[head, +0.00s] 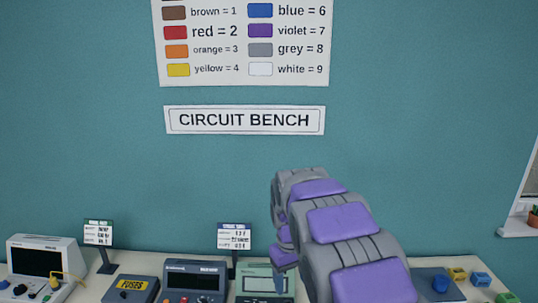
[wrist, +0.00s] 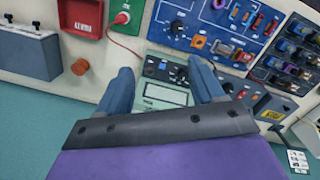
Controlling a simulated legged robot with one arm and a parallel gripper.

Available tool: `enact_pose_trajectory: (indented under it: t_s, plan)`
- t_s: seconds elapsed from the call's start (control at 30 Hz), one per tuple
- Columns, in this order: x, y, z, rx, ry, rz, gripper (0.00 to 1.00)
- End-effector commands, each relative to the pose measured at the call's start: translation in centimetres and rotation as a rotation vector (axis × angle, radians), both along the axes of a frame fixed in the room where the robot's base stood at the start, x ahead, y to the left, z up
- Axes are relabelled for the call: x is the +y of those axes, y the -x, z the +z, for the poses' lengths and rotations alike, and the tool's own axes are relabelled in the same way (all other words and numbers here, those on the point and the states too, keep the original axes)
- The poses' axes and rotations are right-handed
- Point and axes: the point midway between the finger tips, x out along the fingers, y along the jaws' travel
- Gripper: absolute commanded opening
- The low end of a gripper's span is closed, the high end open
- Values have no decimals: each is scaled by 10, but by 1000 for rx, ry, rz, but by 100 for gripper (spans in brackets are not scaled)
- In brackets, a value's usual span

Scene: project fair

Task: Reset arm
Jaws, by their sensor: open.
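My arm, grey with purple pads, reaches forward over the bench in the head view. My gripper (wrist: 160,84) shows in the wrist view as two blue-grey fingers spread apart, with nothing between them. Behind the gap between the fingers lies a pale green meter (wrist: 165,97) with a screen and dark keys. The same meter (head: 256,281) stands on the bench in the head view, partly behind my arm. The gripper's fingertips are mostly hidden by the arm in the head view.
The bench holds an oscilloscope (head: 43,260), a yellow-labelled fuses box (head: 131,289), a dark meter (head: 194,279) and two small sign stands. Small coloured blocks (head: 480,279) lie at the right. A red tray (wrist: 79,17) and a blue panel (wrist: 225,27) show in the wrist view.

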Motion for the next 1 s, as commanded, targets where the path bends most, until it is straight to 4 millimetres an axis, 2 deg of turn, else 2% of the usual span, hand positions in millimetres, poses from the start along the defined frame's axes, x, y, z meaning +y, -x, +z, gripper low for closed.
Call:
enact_pose_trajectory:
  t_s: [0.03, 0.2, 0.5, 0.8, 1.0]
  plan:
    - [-8, 17, 5, 3, 2, -26, 67]
    - [-31, 69, 15, 15, 5, -106, 67]
    - [-61, 170, 16, 41, 4, -238, 67]
    - [-78, 276, -4, 73, 0, -352, 67]
    - [-82, 337, -25, 91, -1, -410, 67]
